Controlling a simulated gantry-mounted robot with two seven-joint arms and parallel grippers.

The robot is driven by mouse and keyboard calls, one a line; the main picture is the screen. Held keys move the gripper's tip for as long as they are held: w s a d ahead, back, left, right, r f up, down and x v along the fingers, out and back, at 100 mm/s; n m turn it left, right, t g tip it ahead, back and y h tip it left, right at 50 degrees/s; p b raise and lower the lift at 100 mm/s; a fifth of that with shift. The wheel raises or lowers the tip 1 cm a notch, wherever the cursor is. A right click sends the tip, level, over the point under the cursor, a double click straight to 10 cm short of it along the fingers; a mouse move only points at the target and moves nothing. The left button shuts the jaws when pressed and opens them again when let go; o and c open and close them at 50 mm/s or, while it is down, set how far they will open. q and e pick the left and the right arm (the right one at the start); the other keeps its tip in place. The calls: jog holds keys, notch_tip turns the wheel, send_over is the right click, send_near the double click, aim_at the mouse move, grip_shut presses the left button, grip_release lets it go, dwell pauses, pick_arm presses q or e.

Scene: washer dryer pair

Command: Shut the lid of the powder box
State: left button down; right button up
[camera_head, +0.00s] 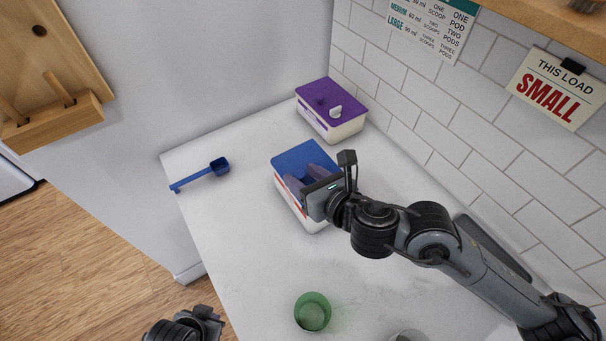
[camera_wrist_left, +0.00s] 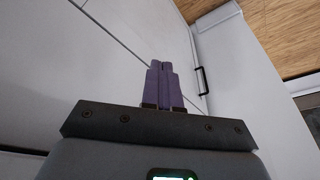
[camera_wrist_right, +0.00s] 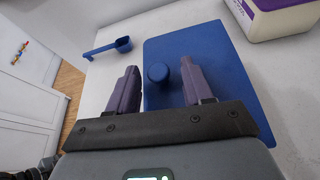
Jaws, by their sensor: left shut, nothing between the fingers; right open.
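A white box with a blue lid (camera_head: 290,157) stands on the counter in the head view, with red marking on its side. The blue lid (camera_wrist_right: 215,55) lies flat in the right wrist view and has a round blue knob (camera_wrist_right: 158,73). I cannot tell whether it is fully shut. My right gripper (camera_head: 308,176) is open above this box, and its fingers appear on either side of the knob; contact is unclear. My left gripper (camera_wrist_left: 161,66) is shut and empty, away from the box; only part of its arm shows in the head view.
A white box with a purple lid (camera_head: 322,98) stands behind, near the tiled wall. A blue scoop (camera_head: 200,175) lies to the left. A green cup (camera_head: 312,312) stands at the front, with a clear glass (camera_head: 408,336) nearby. The counter between scoop and cup is clear.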

jog(key=p+v, duration=0.2)
jog(key=v, duration=0.8)
jog(key=shift+s, duration=0.25)
jog(key=shift+r, duration=0.15)
